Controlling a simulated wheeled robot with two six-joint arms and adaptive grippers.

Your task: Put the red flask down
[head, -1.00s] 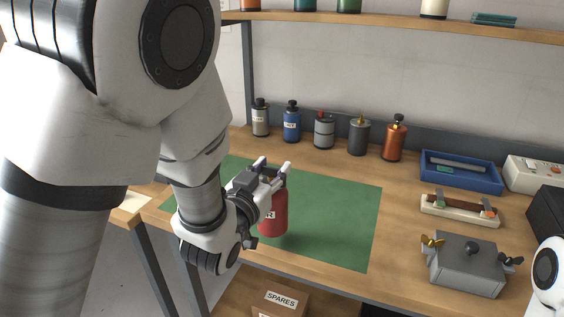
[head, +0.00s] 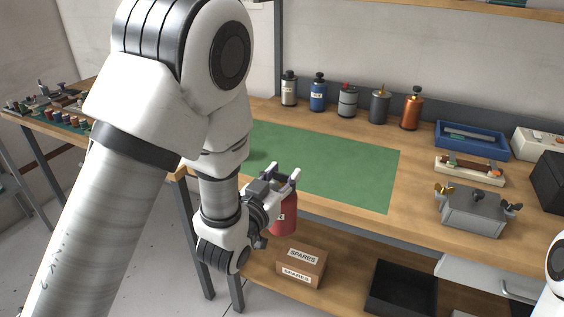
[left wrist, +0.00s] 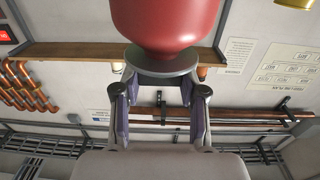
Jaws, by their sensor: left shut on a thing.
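My left gripper (head: 282,177) is shut on the red flask (head: 287,218). The flask shows partly behind the gripper, near the bench's front edge and in front of the green mat (head: 335,165). In the left wrist view the flask's red body (left wrist: 165,20) and grey collar (left wrist: 160,66) are beyond the fingers, which close on the narrow part below the collar. The mat is bare where it shows; my left arm hides its left part. My right gripper is out of view.
Several bottles stand along the back, ending with a copper one (head: 411,108). A blue tray (head: 471,150), a cream holder (head: 468,180) and a grey metal box (head: 472,212) stand to the right. Below are a SPARES box (head: 302,258) and a black bin (head: 402,289).

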